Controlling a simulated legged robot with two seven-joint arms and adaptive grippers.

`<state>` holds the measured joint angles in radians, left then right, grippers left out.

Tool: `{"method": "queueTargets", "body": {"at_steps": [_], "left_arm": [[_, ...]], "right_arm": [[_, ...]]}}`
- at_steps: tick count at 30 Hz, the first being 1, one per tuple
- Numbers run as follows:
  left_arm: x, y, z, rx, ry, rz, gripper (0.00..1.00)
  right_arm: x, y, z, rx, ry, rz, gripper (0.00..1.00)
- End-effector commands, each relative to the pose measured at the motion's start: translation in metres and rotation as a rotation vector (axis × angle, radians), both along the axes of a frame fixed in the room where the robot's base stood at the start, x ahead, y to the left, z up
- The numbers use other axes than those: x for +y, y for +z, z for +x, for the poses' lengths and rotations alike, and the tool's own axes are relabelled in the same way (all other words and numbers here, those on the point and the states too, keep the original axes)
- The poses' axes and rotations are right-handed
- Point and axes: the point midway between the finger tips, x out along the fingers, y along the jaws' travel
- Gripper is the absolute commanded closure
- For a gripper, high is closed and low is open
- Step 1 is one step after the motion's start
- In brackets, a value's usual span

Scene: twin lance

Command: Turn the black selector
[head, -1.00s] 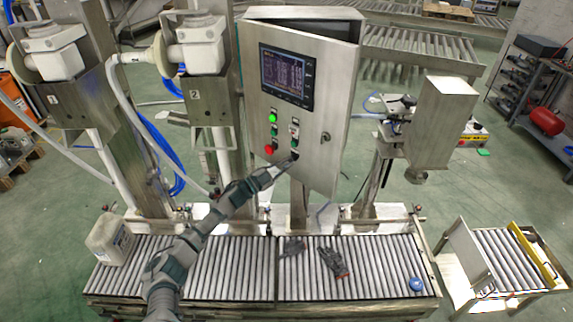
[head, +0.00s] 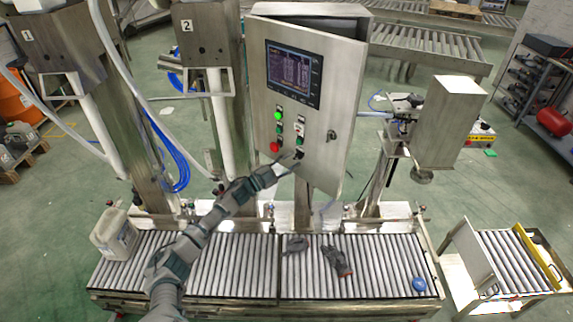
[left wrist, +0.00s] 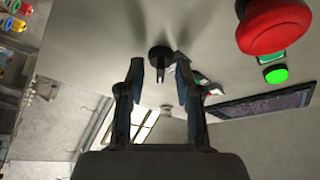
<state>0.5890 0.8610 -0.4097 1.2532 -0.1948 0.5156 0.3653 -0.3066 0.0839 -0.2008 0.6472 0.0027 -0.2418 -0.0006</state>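The black selector (left wrist: 160,56) is a small round knob with a short grip on the steel cabinet door; in the head view it shows low on the door (head: 298,155), partly behind the fingers. My left gripper (head: 288,163) reaches up to the door from the lower left. In the left wrist view its fingers (left wrist: 160,72) are open, one on each side of the selector, with gaps on both sides. Whether the fingertips reach past the knob's grip is hard to tell. My right gripper is in neither view.
A red button (left wrist: 275,25) and a lit green lamp (left wrist: 276,74) sit close to the selector. The door carries a screen (head: 293,74). A roller conveyor (head: 215,265) with gloves (head: 336,261) and a white canister (head: 114,235) runs below.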

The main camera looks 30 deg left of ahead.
Motion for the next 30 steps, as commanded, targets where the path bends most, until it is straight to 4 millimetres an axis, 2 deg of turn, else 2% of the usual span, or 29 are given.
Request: {"method": "queueTargets", "body": {"at_steps": [5,12,18,24,30], "left_arm": [[0.010,-0.007,-0.017,0.003,0.001,0.001,0.66],[0.035,-0.023,-0.061,0.007,0.001,0.001,0.66],[0.050,-0.033,-0.088,0.006,0.001,0.000,0.66],[0.055,-0.036,-0.098,0.005,0.000,-0.001,0.66],[0.055,-0.035,-0.099,0.003,0.000,-0.001,0.66]], "right_arm": [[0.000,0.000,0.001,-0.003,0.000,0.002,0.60],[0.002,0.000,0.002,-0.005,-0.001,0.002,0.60],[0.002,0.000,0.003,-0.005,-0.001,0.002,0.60],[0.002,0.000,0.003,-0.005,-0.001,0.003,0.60],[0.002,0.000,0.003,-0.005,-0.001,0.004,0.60]]}}
